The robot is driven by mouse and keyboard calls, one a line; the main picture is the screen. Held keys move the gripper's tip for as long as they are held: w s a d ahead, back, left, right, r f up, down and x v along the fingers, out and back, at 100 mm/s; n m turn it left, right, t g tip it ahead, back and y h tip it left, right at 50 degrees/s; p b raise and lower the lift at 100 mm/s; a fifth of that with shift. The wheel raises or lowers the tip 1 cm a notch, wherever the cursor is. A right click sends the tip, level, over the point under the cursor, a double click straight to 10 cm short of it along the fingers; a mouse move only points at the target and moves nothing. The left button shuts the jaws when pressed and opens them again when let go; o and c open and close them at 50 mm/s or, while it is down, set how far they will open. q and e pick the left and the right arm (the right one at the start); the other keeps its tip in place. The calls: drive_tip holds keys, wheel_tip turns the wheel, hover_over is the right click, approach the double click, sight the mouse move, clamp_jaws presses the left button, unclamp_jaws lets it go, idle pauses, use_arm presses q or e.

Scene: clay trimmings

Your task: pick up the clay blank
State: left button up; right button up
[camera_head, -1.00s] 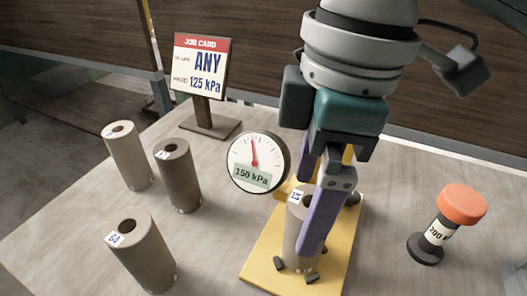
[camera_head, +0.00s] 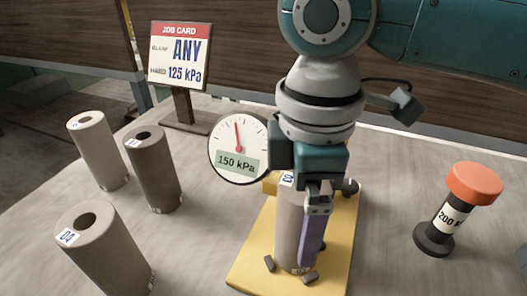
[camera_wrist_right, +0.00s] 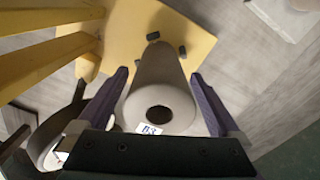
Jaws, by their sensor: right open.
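A grey hollow clay blank (camera_head: 288,232) stands on a yellow plate (camera_head: 250,262) between small dark stops. In the right wrist view the blank (camera_wrist_right: 160,72) has a label reading 03 beside its top hole. My right gripper (camera_wrist_right: 159,76) is open, with one purple finger on each side of this blank; whether either touches it I cannot tell. In the head view the right gripper (camera_head: 309,238) hides part of the blank, and one finger is mostly hidden. Three more hollow blanks stand at left: a light one (camera_head: 98,150), a darker one (camera_head: 155,170) and one labelled 04 (camera_head: 103,245).
A round gauge (camera_head: 238,145) reading 150 kPa stands close left of my right gripper. A job card (camera_head: 180,55) reads ANY, 125 kPa. An orange-topped weight (camera_head: 458,208) stands at right. Bare table (camera_head: 395,205) lies between the plate and the weight.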

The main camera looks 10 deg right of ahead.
clamp_jaws()
idle(0.8)
drive_tip(key=shift+r, duration=0.1)
